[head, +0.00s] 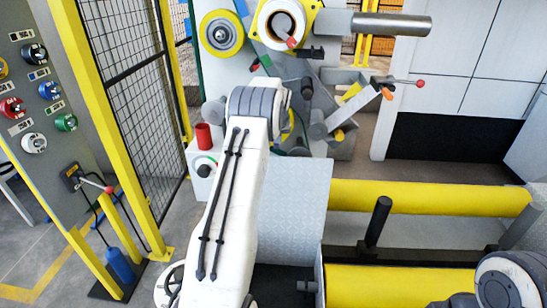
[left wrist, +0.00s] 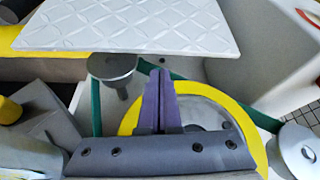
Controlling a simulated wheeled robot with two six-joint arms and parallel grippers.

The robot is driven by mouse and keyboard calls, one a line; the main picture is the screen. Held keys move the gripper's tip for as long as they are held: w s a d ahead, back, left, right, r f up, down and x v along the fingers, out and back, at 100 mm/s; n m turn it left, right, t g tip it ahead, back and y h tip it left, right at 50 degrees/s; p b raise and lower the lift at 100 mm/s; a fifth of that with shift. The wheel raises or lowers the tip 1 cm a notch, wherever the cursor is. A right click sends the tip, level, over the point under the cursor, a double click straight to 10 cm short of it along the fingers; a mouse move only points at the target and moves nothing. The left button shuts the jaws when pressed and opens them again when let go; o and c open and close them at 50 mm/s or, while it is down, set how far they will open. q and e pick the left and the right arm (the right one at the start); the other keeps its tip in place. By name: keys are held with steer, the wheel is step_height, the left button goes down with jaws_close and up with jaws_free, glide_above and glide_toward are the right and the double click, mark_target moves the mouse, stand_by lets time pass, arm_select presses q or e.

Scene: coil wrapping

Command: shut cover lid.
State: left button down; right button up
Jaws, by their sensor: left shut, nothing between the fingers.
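The cover lid appears to be the grey diamond-patterned plate (head: 300,205) in the middle of the head view, just right of my left forearm, which hides its left part. A pale plate with the same pattern (left wrist: 130,25) crosses the top of the left wrist view. I cannot tell its exact tilt. My left gripper (left wrist: 161,78) has purple fingers pressed together with nothing between them, apart from the plate in the picture. In the head view my left arm hides its fingers. My right gripper is out of view; only part of an arm shows at the lower right.
Yellow rollers (head: 430,197) lie right of the plate, with a dark upright post (head: 377,220) between them. The machine with a spindle (head: 390,25) stands behind. A yellow-framed mesh fence (head: 125,70) and control panel (head: 40,90) are at left. A yellow-rimmed disc (left wrist: 245,112) lies behind the fingers.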

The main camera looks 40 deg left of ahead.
arm_select(q)
steer(key=a+p+x, duration=0.1)
steer(key=x, duration=0.9)
steer(key=shift+a+p, duration=0.3)
steer(key=shift+a, duration=0.05)
steer(key=shift+w+f, duration=0.1)
steer(key=shift+w, duration=0.05)
